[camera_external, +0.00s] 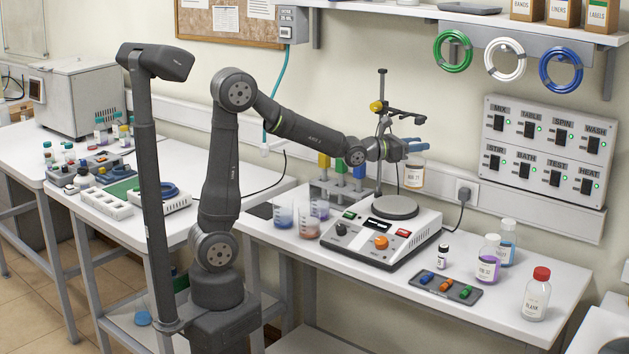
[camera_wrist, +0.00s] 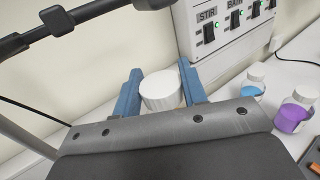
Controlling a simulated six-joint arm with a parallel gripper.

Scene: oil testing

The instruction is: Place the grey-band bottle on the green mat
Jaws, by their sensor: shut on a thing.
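My gripper (camera_external: 412,150) is shut on a small clear bottle (camera_external: 414,176) with a pale label, held upright in the air above the right bench, just right of and above the stirrer's round plate. In the wrist view the bottle's white cap (camera_wrist: 161,91) sits between the blue fingers of my gripper (camera_wrist: 160,80); its body is hidden below. The band colour is too small to tell. A flat green patch (camera_external: 123,187) lies on the left bench, partly crowded by other items; I cannot tell whether it is the mat.
The hotplate stirrer (camera_external: 384,240) stands below, with a stand rod (camera_external: 381,110) close to my wrist. A purple bottle (camera_external: 488,262), a blue bottle (camera_external: 506,245) and a red-capped bottle (camera_external: 536,294) stand at right. Beakers (camera_external: 306,225) stand left of the stirrer.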

